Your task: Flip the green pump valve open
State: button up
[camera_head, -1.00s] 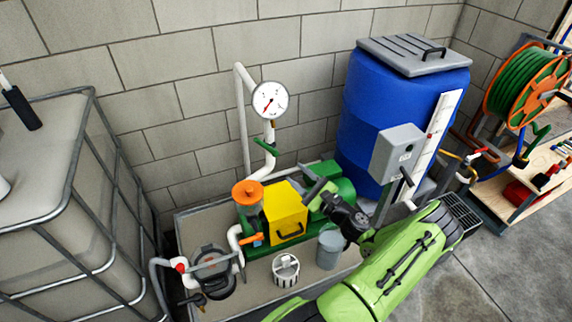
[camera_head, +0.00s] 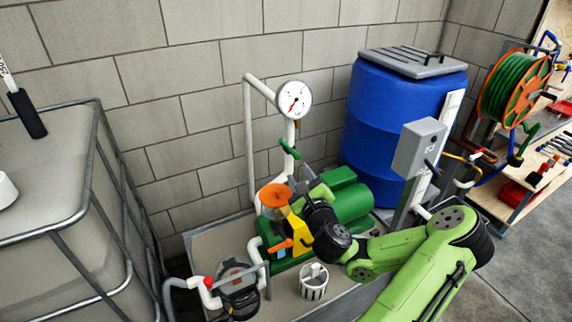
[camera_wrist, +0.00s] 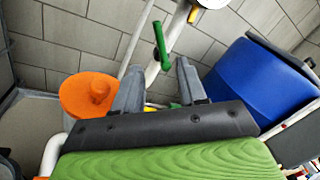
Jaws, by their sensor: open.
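The green valve handle (camera_head: 289,149) sits on the white vertical pipe below the round gauge (camera_head: 294,99). It is tilted, sloping down to the right in the head view. In the wrist view the green handle (camera_wrist: 161,45) stands nearly upright, just beyond and between the fingertips. My gripper (camera_wrist: 159,66) is open and empty, its two grey fingers apart and pointing toward the handle. No contact shows. In the head view my gripper (camera_head: 304,185) is below the handle, partly hidden behind my wrist.
An orange cap (camera_head: 274,195) is close left of my gripper. The green pump motor (camera_head: 350,200) and blue barrel (camera_head: 385,125) stand right. A caged tank (camera_head: 60,225) is left; the block wall is behind.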

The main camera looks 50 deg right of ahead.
aim_at(286, 148)
jog(key=shift+g+h, duration=0.3)
jog(key=shift+g, duration=0.2)
jog(key=p+x, duration=0.9)
jog(key=x, duration=0.5)
jog(key=shift+w+a+r, duration=0.1)
jog(key=shift+w+a, duration=0.1)
jog(key=shift+w+d, duration=0.3)
jog(key=shift+w, duration=0.05)
grip_shut()
